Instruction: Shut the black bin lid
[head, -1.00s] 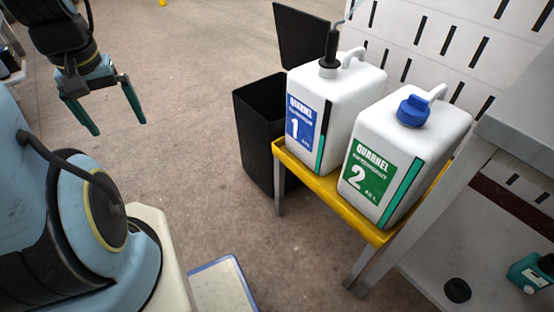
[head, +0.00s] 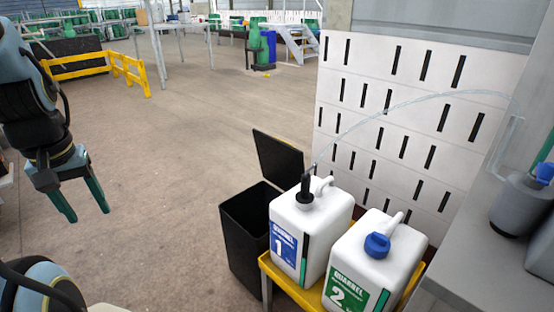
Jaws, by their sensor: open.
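The black bin (head: 238,250) stands on the floor to the left of the yellow stand, its top open. Its black lid (head: 278,157) is raised, tilted up at the bin's back edge. The bin's lower right side is hidden behind the stand and the first canister. My gripper (head: 84,206) is at the left of the view, pointing down, with its two green fingers apart and nothing between them. It is well to the left of the bin and touches neither bin nor lid.
White canisters 1 (head: 308,225) and 2 (head: 372,262) stand on the yellow stand (head: 290,287) right of the bin. A clear hose runs from canister 1's black cap to the right. A grey bench (head: 470,260) is at the right. Open floor lies between gripper and bin.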

